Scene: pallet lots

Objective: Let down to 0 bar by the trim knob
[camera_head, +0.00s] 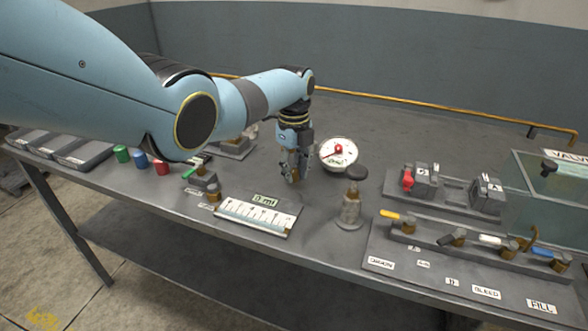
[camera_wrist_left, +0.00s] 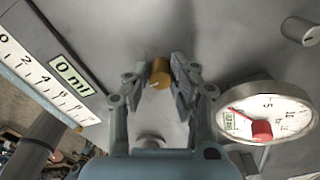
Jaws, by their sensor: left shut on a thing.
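My left gripper (camera_head: 293,178) reaches down to the grey table beside the round white gauge (camera_head: 345,160). In the left wrist view its two fingers (camera_wrist_left: 160,82) are closed around a short brass-coloured knob (camera_wrist_left: 157,67), apparently the trim knob. In the head view the fingers hide this knob. The gauge (camera_wrist_left: 285,107) also shows in the left wrist view, with a red hub and a red needle pointing up and left on its dial. The exact reading is too small to tell. My right gripper is not in view.
Valve levers (camera_head: 490,240) line the right side.

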